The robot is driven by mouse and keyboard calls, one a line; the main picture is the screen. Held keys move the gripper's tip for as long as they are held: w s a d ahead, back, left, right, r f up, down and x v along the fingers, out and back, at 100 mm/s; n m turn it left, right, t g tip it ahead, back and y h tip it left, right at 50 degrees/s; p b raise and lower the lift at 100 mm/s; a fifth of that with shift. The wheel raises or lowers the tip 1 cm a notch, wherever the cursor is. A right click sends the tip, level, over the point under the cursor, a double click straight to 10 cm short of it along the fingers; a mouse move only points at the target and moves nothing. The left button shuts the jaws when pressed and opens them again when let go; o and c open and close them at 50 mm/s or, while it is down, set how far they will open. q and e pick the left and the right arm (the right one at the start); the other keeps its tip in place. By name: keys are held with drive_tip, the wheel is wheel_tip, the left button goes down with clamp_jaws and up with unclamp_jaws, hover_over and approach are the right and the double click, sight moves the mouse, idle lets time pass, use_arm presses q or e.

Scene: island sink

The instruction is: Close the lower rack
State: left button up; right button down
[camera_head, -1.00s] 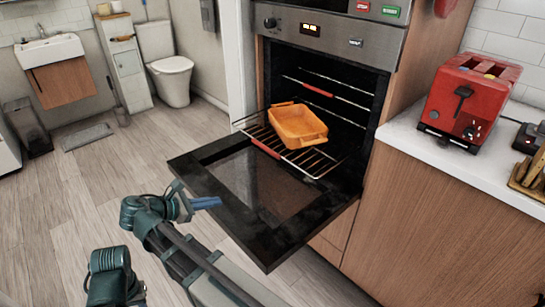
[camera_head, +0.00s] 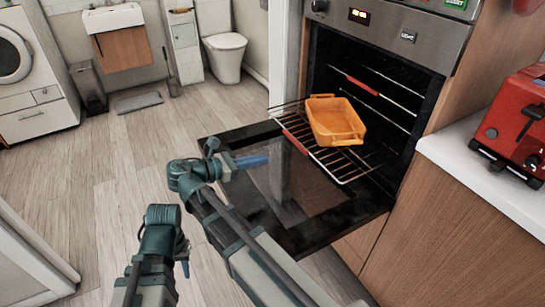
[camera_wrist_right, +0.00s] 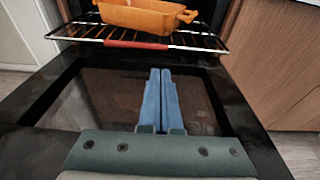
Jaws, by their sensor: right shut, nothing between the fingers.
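The lower rack (camera_head: 360,165) is a wire shelf with a red front strip, sticking out of the open oven over the lowered door. An orange baking dish (camera_head: 335,125) sits on it. The rack also shows in the right wrist view (camera_wrist_right: 205,42), with the dish (camera_wrist_right: 145,16) on top and its red strip ahead of my fingers. My right gripper (camera_head: 265,160) is shut and empty, just in front of the rack and above the oven door. Its blue fingers (camera_wrist_right: 159,76) are together in the wrist view. My left gripper (camera_head: 184,268) is low at the left, mostly hidden by its own wrist.
The oven door (camera_head: 262,240) is folded down flat, with dark glass. An upper rack (camera_head: 385,98) with a red strip is inside the oven. A counter with a red toaster (camera_head: 512,125) stands on the right. Open wooden floor lies to the left.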

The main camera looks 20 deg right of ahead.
sight(354, 128)
drive_tip(key=s+b+x, duration=0.1)
drive_tip(key=b+x, duration=0.1)
drive_tip(key=x, duration=1)
drive_tip(key=shift+w+d, duration=0.2)
drive_tip(key=shift+w, duration=0.3)
drive_tip(key=shift+f, duration=0.1)
drive_tip(key=r+x, duration=0.1)
drive_tip(key=x, duration=0.7)
drive_tip(key=r+x, duration=0.2)
drive_tip(key=x, duration=0.7)
drive_tip(key=d+r+x, duration=0.1)
drive_tip(key=x, duration=0.7)
drive_tip(key=shift+w+d+r, duration=0.1)
drive_tip(key=shift+d+r, duration=0.15)
drive_tip(key=shift+r, duration=0.1)
drive_tip(key=shift+d, duration=0.35)
drive_tip(key=shift+w+d+r, duration=0.1)
drive_tip(key=shift+r, duration=0.05)
